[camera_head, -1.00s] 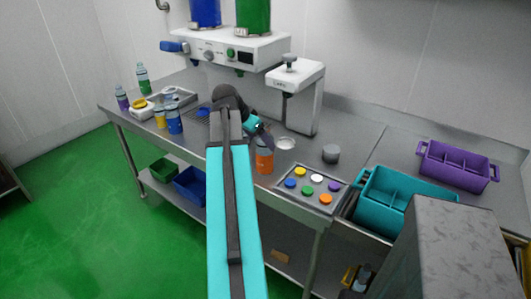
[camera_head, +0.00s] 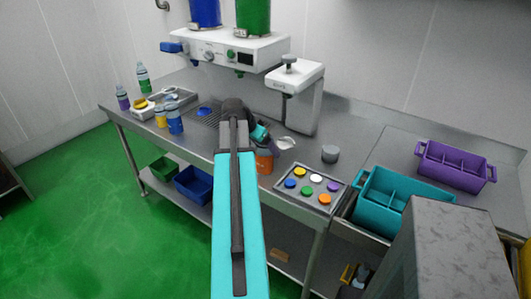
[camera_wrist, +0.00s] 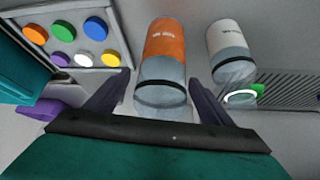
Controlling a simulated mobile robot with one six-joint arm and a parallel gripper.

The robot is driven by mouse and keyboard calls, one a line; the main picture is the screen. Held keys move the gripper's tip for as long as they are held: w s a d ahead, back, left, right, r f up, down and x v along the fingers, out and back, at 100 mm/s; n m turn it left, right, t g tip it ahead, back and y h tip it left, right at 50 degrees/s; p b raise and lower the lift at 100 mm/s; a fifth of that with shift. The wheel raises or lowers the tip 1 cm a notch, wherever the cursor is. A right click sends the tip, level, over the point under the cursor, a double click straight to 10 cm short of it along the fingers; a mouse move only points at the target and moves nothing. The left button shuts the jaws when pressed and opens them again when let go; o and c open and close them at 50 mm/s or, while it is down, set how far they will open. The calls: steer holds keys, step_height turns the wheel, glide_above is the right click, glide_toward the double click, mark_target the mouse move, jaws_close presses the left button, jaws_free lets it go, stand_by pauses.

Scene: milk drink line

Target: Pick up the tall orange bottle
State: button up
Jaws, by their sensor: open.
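The tall orange bottle (camera_head: 264,164) stands near the front edge of the steel counter, its upper part covered by my gripper in the head view. In the wrist view the orange bottle (camera_wrist: 164,62) lies between the two dark fingers of my gripper (camera_wrist: 160,84), its grey upper part nearest me. The fingers are apart on either side of it, and I cannot tell whether either touches it. My gripper (camera_head: 265,143) is at the bottle's top in the head view.
A white bottle (camera_wrist: 230,50) stands close to the right finger. A tray of coloured caps (camera_head: 310,187) is right of the orange bottle, with a grey cylinder (camera_head: 330,153) behind. Teal (camera_head: 405,198) and purple (camera_head: 455,165) crates stand farther right. A white press (camera_head: 299,95) rises behind.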

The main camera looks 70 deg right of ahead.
stand_by(0.4)
steer(key=c, duration=1.1)
steer(key=shift+r, duration=0.15)
steer(key=shift+r+b, duration=0.75)
steer(key=shift+r, duration=0.9)
steer(key=shift+w+a+r+b, duration=0.25)
steer(key=shift+w+a+b, duration=0.3)
steer(key=shift+w+a, duration=1.3)
steer(key=shift+w+a+r+b, duration=0.25)
steer(key=shift+w+a+b, duration=0.35)
steer(key=shift+w+a, duration=1.3)
steer(key=shift+w+a+r+b, duration=0.25)
steer(key=shift+w+a+b, duration=0.5)
steer(key=shift+a, duration=1.95)
steer(key=shift+w, duration=0.25)
